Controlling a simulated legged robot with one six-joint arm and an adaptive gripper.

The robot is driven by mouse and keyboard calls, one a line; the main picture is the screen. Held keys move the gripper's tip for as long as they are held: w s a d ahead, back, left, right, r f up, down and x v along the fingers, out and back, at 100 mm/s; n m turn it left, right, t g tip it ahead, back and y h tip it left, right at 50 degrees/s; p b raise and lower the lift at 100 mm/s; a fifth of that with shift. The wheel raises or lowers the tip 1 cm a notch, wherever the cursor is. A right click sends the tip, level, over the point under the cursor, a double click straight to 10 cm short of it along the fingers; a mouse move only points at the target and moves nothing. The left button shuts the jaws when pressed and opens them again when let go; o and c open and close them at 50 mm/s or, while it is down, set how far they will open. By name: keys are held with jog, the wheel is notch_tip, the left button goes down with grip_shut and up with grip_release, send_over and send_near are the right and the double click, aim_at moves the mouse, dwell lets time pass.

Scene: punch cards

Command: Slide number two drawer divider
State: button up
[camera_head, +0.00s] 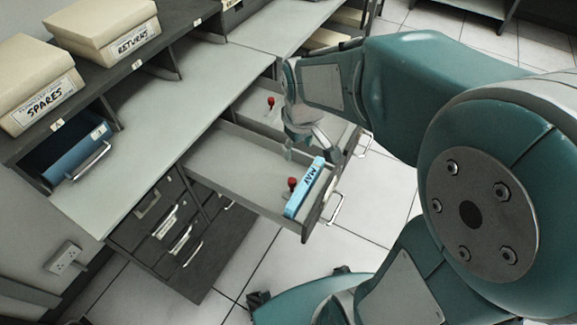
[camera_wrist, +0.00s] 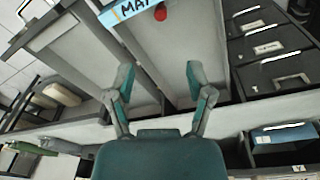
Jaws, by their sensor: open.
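Two grey drawers stand pulled out of the desk. The nearer drawer (camera_head: 222,157) holds a blue card block marked MAY (camera_head: 304,188) at its front end. A red knob (camera_head: 292,183), likely on a divider, stands just behind that block. The farther drawer (camera_head: 250,108) has another red knob (camera_head: 270,102). No drawer number is readable. My gripper (camera_head: 308,146) is open and empty above the nearer drawer, apart from the knob. In the wrist view my open fingers (camera_wrist: 159,76) point toward the MAY block (camera_wrist: 128,9) and the red knob (camera_wrist: 160,13).
Boxes marked SPARES (camera_head: 42,88) and RETURNS (camera_head: 105,32) sit on the shelf at left. A blue tray with a handle (camera_head: 78,152) is below. Closed labelled drawers (camera_head: 172,228) are under the desk. The desktop (camera_head: 125,130) is mostly clear.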

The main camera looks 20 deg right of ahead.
jog(key=n+g, duration=0.1)
send_over(291, 179)
notch_tip(291, 179, down, 6)
notch_tip(291, 179, down, 10)
jog(key=shift+f, duration=0.25)
grip_shut()
